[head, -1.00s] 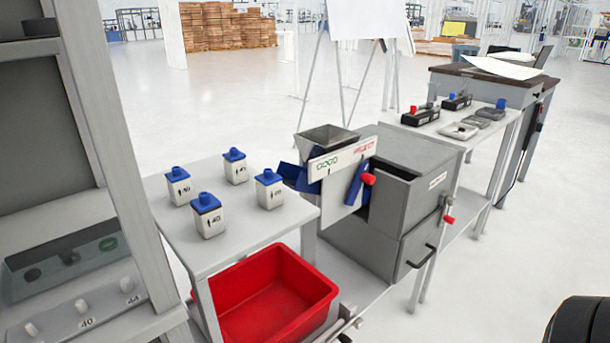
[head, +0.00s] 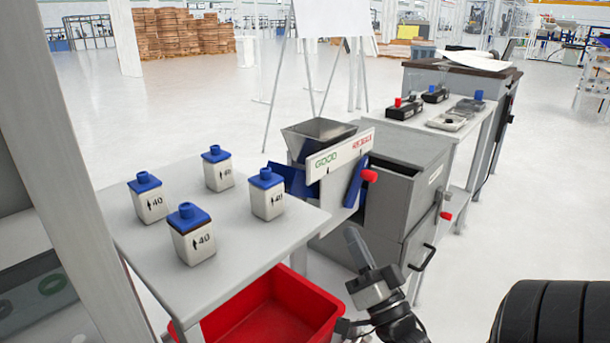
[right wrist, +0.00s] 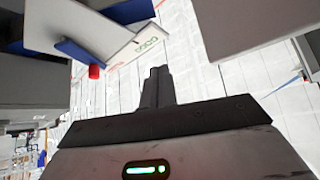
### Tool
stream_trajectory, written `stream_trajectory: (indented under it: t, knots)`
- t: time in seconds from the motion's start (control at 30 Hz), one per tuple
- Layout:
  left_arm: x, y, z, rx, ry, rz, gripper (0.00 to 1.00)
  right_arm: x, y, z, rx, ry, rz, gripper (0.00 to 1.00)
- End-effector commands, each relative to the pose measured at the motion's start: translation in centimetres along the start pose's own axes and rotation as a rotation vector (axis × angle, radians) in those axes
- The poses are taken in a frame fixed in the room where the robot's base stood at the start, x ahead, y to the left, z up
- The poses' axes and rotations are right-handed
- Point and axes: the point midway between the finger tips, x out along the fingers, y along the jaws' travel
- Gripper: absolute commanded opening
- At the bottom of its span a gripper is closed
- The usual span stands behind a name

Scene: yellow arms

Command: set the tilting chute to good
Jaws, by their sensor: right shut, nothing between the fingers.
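The tilting chute stands under a grey hopper (head: 318,140), with a white sign (head: 340,155) reading GOOD in green on the left and a red word, too small to read, on the right. A blue chute part (head: 290,180) sticks out left of the sign. A blue arm (head: 355,182) with a red knob (head: 369,176) slants below the red word. The sign (right wrist: 145,45) and red knob (right wrist: 95,71) also show in the right wrist view. My right gripper (head: 353,235) is shut and empty, below and in front of the knob, apart from it. My left gripper is out of view.
A grey cabinet (head: 405,150) with a second red knob (head: 446,215) and a black handle (head: 422,257) stands right of the chute. Several blue-capped bottles stand on the left table (head: 150,245). A red bin (head: 275,318) sits below it.

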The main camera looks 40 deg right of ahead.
Motion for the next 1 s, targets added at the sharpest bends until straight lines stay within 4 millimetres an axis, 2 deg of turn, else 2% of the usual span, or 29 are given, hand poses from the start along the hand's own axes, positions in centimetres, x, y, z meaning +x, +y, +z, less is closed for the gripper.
stream_trajectory:
  t: [0.37,0.83,0.9,1.0]
  knots:
    - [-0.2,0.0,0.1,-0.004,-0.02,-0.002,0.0,8.0,-0.2,-0.2,0.0,0.005,-0.005,0.0]
    - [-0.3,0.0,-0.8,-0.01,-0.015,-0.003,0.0,18.3,-0.2,-0.2,-0.001,0.003,-0.003,0.0]
    - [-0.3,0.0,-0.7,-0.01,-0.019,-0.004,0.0,19.4,-0.1,-0.1,-0.001,0.002,-0.002,0.0]
    - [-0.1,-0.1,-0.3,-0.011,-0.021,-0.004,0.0,17.6,0.1,1.7,0.001,-0.005,0.002,0.0]
